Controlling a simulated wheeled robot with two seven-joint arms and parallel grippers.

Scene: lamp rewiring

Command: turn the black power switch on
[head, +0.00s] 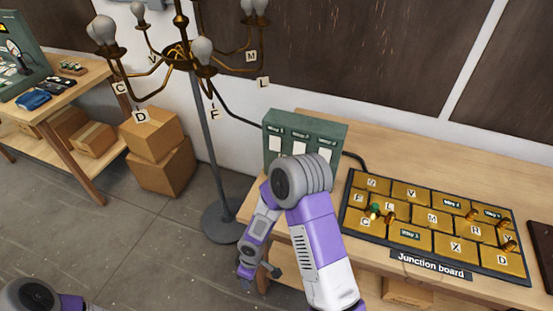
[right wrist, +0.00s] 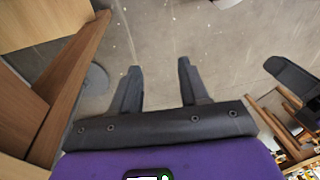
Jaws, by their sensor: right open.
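I cannot make out a black power switch for certain in either view. A green switch box (head: 305,130) with several white plates stands at the back of the wooden bench, its lower part hidden by my right arm. My right gripper (right wrist: 159,68) is open and empty, with bare floor beyond its fingers in the right wrist view. In the head view it hangs low off the bench's left end, near the lamp stand.
The junction board (head: 430,222) with brass plates lies on the bench (head: 395,160). A chandelier on a grey stand (head: 208,150) rises behind my right arm. Cardboard boxes (head: 158,150) and a second bench (head: 85,85) with a green meter panel (head: 25,60) stand left. The floor between is clear.

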